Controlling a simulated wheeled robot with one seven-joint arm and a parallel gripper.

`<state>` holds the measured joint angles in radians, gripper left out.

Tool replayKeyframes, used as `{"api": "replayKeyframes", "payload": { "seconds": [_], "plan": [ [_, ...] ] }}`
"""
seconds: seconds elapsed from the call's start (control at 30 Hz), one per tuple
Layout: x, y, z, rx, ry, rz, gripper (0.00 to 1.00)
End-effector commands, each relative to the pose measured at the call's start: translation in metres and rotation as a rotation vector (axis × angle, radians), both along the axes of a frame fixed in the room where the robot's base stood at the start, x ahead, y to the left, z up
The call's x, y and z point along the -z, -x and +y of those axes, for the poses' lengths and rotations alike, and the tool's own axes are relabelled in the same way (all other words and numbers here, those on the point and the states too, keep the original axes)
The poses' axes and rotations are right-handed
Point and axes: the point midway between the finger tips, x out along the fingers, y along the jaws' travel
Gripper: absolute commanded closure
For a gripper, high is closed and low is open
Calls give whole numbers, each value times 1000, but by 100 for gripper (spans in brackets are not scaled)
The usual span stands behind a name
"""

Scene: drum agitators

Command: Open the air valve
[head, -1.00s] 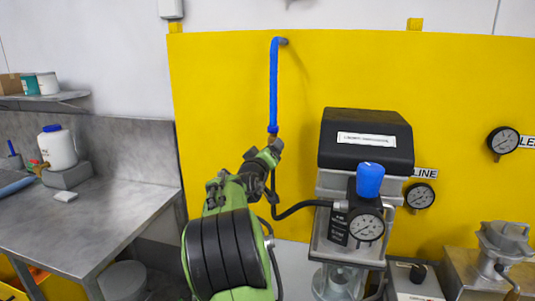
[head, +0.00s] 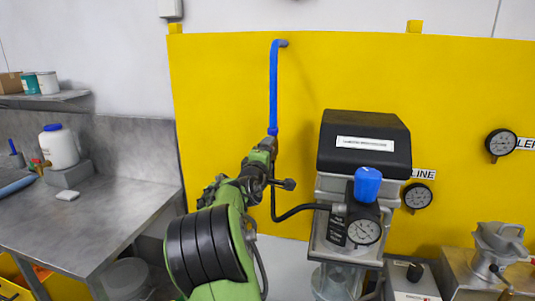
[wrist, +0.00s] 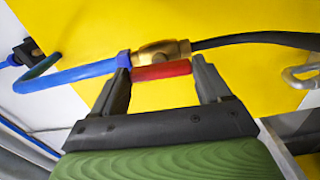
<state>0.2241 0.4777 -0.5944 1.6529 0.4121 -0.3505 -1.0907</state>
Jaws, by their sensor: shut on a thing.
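The air valve has a brass body (wrist: 168,48) and a red lever (wrist: 162,71) in the wrist view. The lever lies beside the body, roughly along the line. A blue hose (wrist: 85,69) joins its left end and a black hose (wrist: 265,39) its right end. My gripper (wrist: 163,75) is shut on the red lever, one finger at each end of it. In the head view my gripper (head: 268,146) is at the lower end of the blue hose (head: 273,85), and hides most of the valve.
A regulator with a blue knob (head: 368,184) and dial gauge (head: 364,230) stands right of my arm, with the black hose (head: 300,210) running to it. The yellow panel (head: 225,90) is close behind. A steel table (head: 100,215) with a white bottle (head: 60,148) is on the left.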

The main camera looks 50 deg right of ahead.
Motion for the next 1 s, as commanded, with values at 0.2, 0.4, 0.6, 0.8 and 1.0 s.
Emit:
{"api": "replayKeyframes", "payload": {
  "seconds": [0.2, 0.4, 0.6, 0.8, 1.0],
  "plan": [
    [1, -1, 1, -2, 18, 50, 54],
    [1, -1, 1, -2, 24, 64, 54],
    [1, -1, 1, -2, 25, 65, 54],
    [1, -1, 1, -2, 24, 64, 7],
    [1, -1, 0, -1, 24, 61, 0]
  ]
}}
